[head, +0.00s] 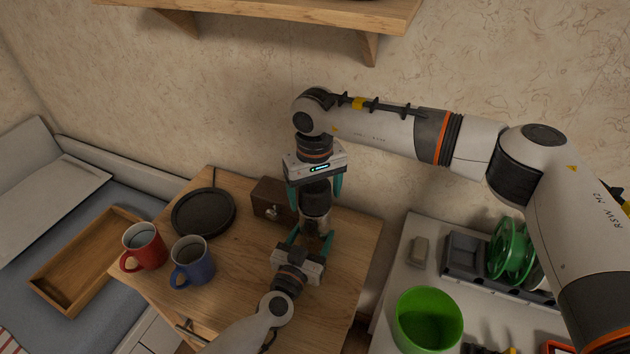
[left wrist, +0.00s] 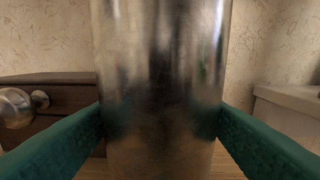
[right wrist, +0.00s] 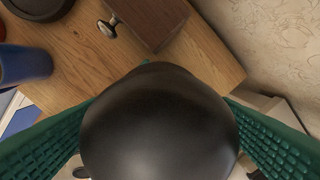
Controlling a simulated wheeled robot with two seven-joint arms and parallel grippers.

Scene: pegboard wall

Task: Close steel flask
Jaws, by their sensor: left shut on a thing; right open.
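The steel flask (head: 315,223) stands upright on the wooden cabinet top, with a dark cap (head: 316,192) at its upper end. My left gripper (head: 310,240) is shut on the flask's steel body (left wrist: 162,80), one teal finger on each side. My right gripper (head: 315,190) points down from above, its fingers open on both sides of the cap. In the right wrist view the round dark cap (right wrist: 160,125) fills the space between the fingers. Whether the cap is seated on the flask's neck cannot be told.
A small brown box with a knob (head: 270,200) stands just left of the flask. A black round plate (head: 203,212), a red mug (head: 143,247) and a blue mug (head: 192,262) are further left. A green bucket (head: 428,320) stands at right. A wall shelf (head: 270,12) is overhead.

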